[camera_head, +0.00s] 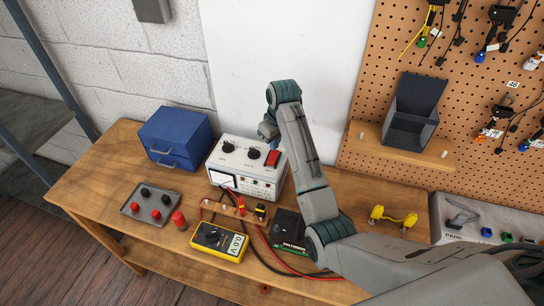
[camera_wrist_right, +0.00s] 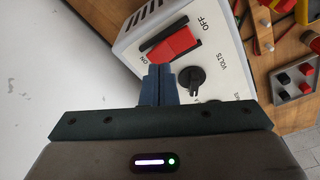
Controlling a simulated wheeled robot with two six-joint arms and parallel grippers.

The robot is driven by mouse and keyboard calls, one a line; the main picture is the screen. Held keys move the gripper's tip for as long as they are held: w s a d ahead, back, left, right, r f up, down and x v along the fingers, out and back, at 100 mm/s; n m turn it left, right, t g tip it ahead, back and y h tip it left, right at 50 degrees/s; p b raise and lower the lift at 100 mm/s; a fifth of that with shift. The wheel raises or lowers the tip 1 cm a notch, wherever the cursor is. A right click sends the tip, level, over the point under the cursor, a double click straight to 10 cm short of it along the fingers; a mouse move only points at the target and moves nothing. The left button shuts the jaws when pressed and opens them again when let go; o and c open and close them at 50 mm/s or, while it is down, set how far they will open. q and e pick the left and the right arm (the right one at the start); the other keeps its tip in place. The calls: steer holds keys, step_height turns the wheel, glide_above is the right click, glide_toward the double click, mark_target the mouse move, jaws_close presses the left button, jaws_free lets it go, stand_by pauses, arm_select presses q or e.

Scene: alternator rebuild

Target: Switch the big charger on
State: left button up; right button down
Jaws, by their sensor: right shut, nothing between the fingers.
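The big charger (camera_head: 225,157) is a white box with two black knobs and a red rocker switch (camera_head: 272,158) on its top panel. In the right wrist view the switch (camera_wrist_right: 172,45) lies between the words OFF and ON, with a black knob (camera_wrist_right: 192,78) marked VOLTS beside it. Which end of the rocker is pressed down is unclear. My right gripper (camera_head: 268,131) is at the charger's back edge, and its shut, empty blue fingers (camera_wrist_right: 159,82) point at the ON end of the switch. Whether they touch it is unclear. My left gripper is out of view.
A blue drawer box (camera_head: 175,135) and a grey tray (camera_head: 151,207) with red and black posts stand left of the charger. A yellow multimeter (camera_head: 218,242) and cables lie in front. A white board (camera_head: 240,50) rises behind.

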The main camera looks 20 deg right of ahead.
mark_target(275, 153)
steer(key=shift+f, duration=1)
stand_by(0.8)
steer(key=shift+r+p, duration=0.35)
steer(key=shift+r, duration=3.15)
